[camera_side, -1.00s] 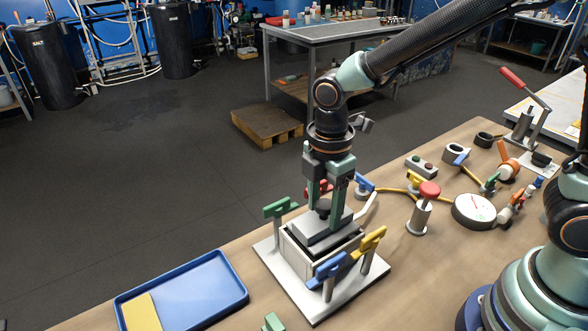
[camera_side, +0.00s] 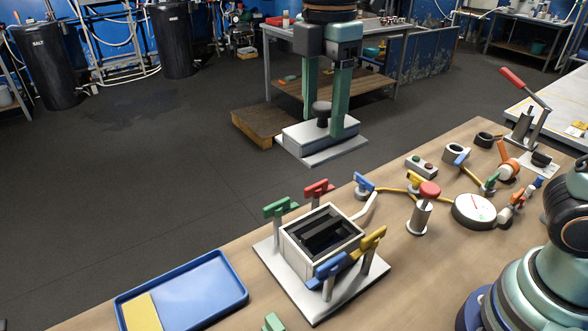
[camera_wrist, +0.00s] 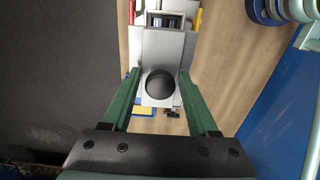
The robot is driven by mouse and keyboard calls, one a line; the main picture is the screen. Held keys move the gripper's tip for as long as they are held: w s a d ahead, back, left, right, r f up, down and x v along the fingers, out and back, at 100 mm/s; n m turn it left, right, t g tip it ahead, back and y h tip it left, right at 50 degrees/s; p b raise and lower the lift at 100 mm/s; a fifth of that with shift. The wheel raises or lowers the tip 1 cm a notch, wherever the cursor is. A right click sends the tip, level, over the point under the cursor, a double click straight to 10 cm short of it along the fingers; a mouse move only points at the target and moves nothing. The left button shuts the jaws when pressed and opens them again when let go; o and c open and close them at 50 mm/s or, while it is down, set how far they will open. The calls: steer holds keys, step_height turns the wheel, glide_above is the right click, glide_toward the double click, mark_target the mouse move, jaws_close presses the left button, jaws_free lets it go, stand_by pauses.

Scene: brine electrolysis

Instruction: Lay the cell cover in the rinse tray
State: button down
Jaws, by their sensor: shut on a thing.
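My gripper (camera_side: 327,112) is shut on the black knob of the cell cover (camera_side: 322,142) and holds the cover in the air, well above the table. The cover is a grey-white plate with a raised block on top. In the wrist view the cover's knob (camera_wrist: 161,86) sits between my fingers. The cell (camera_side: 322,240) stands open on its white base plate, dark plates showing inside. The blue rinse tray (camera_side: 205,290) lies at the table's front left, with a yellow strip in its left end.
A red-topped post (camera_side: 424,205), a gauge (camera_side: 474,211) and valves stand to the right. Most of the tray's blue floor is bare.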

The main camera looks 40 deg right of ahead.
steer(key=w+a+f, duration=0.3)
steer(key=a+f, duration=0.1)
steer(key=a, duration=0.7)
steer(key=w+a+f, duration=0.3)
steer(key=a+f, duration=0.1)
steer(key=a, duration=0.8)
step_height(320, 180, down, 20)
steer(key=shift+s+d+r, duration=0.1)
steer(key=shift+r, duration=0.05)
steer(key=shift+c, duration=0.9)
jaws_free()
